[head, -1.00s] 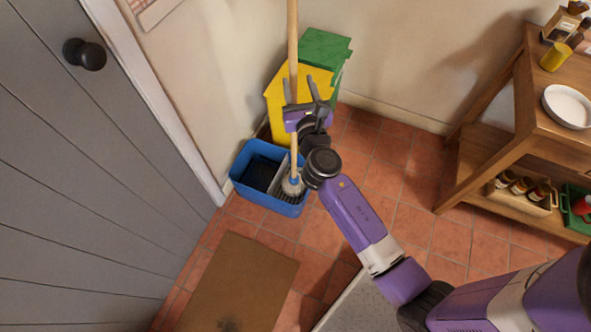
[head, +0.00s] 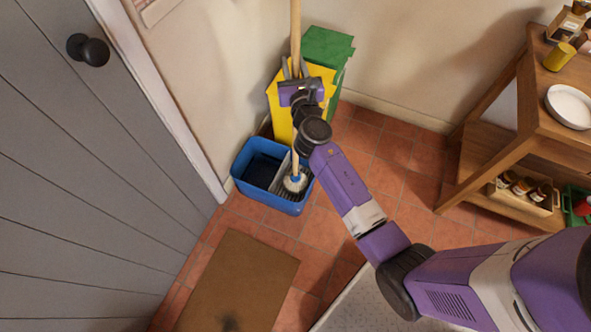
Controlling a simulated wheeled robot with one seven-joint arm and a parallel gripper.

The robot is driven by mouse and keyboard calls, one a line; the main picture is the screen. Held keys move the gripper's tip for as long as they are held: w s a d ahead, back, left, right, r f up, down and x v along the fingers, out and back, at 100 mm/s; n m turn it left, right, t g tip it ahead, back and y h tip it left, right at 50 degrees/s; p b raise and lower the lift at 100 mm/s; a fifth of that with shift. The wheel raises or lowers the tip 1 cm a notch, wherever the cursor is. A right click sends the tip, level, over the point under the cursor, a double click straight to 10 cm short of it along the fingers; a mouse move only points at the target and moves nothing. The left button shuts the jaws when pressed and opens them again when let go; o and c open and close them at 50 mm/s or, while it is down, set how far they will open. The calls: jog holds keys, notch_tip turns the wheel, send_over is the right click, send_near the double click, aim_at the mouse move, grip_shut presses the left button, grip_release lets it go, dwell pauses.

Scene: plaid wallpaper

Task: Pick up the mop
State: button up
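The mop has a long, pale wooden handle (head: 295,25) that rises almost upright in front of the wall. Its white mop head (head: 295,184), with a blue collar, rests in the grey wringer side of the blue bucket (head: 246,187). My gripper (head: 294,67) is level with the upper front of the yellow bin. Its two grey fingers point up and stand apart, one to each side of the handle in the picture. My purple gripper body hides part of the handle, and whether a finger touches it is unclear.
A yellow bin (head: 282,122) and a green bin (head: 327,45) stand behind the bucket. A grey door (head: 80,170) is at left, with a brown mat (head: 238,280) on the tiled floor. A wooden shelf (head: 490,110) holding bottles and a bowl stands at right.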

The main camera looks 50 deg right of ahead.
grip_shut()
dwell(1.0)
jog(key=shift+r, duration=0.15)
